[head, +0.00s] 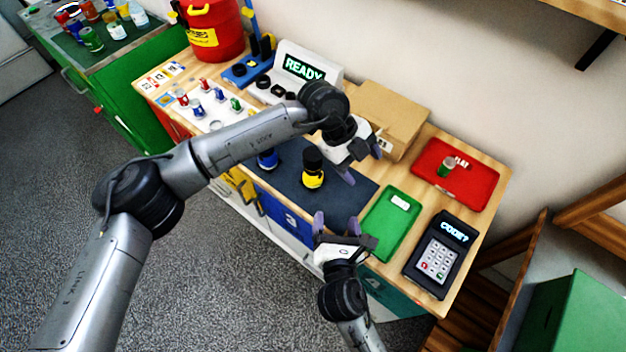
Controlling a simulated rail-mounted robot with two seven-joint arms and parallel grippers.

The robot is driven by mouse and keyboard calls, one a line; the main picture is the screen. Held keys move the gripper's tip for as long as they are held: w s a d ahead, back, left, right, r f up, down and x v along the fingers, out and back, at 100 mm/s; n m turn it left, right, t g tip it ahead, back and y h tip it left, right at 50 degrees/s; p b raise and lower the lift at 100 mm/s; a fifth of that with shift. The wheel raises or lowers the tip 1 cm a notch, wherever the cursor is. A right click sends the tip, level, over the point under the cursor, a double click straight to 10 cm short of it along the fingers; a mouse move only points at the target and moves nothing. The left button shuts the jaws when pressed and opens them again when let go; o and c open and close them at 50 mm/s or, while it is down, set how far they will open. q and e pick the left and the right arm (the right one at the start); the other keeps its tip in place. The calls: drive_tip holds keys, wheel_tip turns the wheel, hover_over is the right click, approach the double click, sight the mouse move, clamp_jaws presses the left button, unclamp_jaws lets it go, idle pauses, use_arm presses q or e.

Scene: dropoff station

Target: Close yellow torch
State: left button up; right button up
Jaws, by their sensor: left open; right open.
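The yellow torch (314,180) stands upright on the dark mat (285,184), with a black part on top of its yellow body. Whether that black top is fully seated cannot be told. My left gripper (363,162) is open and empty, just right of the torch and above the mat. My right gripper (345,231) is open and empty, in front of the torch near the front edge of the table. A blue object (267,160) stands on the mat to the left, partly hidden by my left arm.
A green tray (380,240) with a white item, a keypad (438,259) and a red tray (478,186) holding a small jar lie to the right. A cardboard box (400,107) and READY display (303,68) stand behind. Black rings (263,82) lie before the display.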

sight(314, 176)
use_arm(q)
drive_tip(key=w+a+n+y, duration=0.1)
drive_tip(key=w+a+y, duration=0.1)
drive_tip(key=a, duration=0.1)
drive_tip(key=w+a+n+t+y+b, duration=0.1)
drive_tip(key=w+a, duration=0.1)
drive_tip(key=a, duration=0.1)
drive_tip(key=w+a+t+y+b, duration=0.1)
drive_tip(key=w+a+y, duration=0.1)
drive_tip(key=a, duration=0.1)
drive_tip(key=shift+w+a+r+n+y, duration=0.1)
drive_tip(key=shift+w+r+n+y, duration=0.05)
drive_tip(key=shift+n+y, duration=0.2)
drive_tip(key=shift+w+a+r, duration=0.15)
drive_tip(key=shift+a, duration=0.15)
use_arm(e)
drive_tip(key=a+n, duration=0.1)
drive_tip(key=a+f+n+t, duration=0.1)
drive_tip(key=n, duration=0.1)
drive_tip(key=w+a+n+y, duration=0.1)
drive_tip(key=shift+a+f+n, duration=0.2)
drive_tip(key=shift+a+n, duration=0.05)
drive_tip(key=shift+n, duration=0.15)
drive_tip(key=w, duration=0.4)
drive_tip(key=w+a, duration=0.1)
drive_tip(key=w, duration=0.8)
drive_tip(key=shift+w+a, duration=0.25)
drive_tip(key=shift+w, duration=0.05)
